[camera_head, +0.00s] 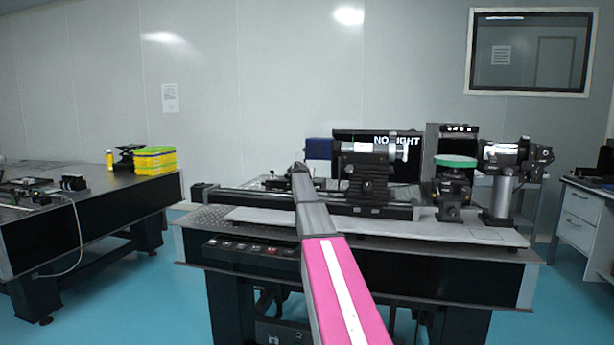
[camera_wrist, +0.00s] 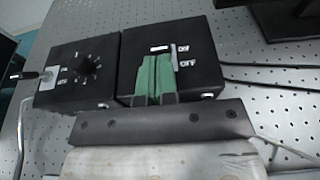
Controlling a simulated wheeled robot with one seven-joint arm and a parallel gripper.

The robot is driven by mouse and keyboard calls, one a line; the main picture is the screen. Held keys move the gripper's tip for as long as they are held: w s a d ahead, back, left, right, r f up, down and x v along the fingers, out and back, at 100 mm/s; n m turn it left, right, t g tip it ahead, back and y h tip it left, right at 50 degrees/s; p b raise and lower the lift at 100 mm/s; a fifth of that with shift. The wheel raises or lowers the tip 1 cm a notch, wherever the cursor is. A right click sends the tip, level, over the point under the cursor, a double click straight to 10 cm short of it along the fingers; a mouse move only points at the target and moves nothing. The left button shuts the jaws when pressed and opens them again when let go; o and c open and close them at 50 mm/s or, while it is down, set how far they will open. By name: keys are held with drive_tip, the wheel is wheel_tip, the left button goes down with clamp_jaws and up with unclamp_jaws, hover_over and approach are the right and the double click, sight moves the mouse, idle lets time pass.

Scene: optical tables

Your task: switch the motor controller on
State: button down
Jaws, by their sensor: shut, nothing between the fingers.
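In the wrist view, a black box (camera_wrist: 205,75) with ON and OFF labels stands on the perforated table top; I take it to be the motor controller. A pale upright switch slot (camera_wrist: 174,56) sits beside the labels, ON above OFF; its lever position is not clear. My gripper (camera_wrist: 155,62) has green fingers, held together and empty, over the box face just left of the slot. I cannot tell whether they touch it. In the head view, my gripper end (camera_head: 299,170) is over the central optical table (camera_head: 210,217), and the box cannot be made out behind my arm.
A second black box (camera_wrist: 78,72) with a round dial (camera_wrist: 85,66) and a small lever stands close on the left. Cables run off to the right. A long rail (camera_head: 250,197) and optics (camera_head: 368,165) stand near my arm. Another table (camera_head: 100,215) is at left.

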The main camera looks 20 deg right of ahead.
drive_tip(key=shift+w+d+r, duration=0.3)
drive_tip(key=shift+w+r, duration=0.1)
drive_tip(key=shift+r, duration=0.2)
idle(0.8)
drive_tip(key=shift+w+d+r, duration=0.2)
drive_tip(key=shift+w+r, duration=0.05)
drive_tip(key=shift+w, duration=0.1)
drive_tip(key=shift+w+d+r, duration=0.3)
drive_tip(key=shift+w, duration=0.15)
drive_tip(key=shift+w+d+r, duration=0.25)
drive_tip(key=shift+w+d, duration=0.05)
drive_tip(key=shift+w, duration=0.15)
drive_tip(key=shift+s, duration=0.1)
drive_tip(key=v, duration=1)
drive_tip(key=shift+s+a, duration=0.25)
drive_tip(key=shift+s, duration=0.05)
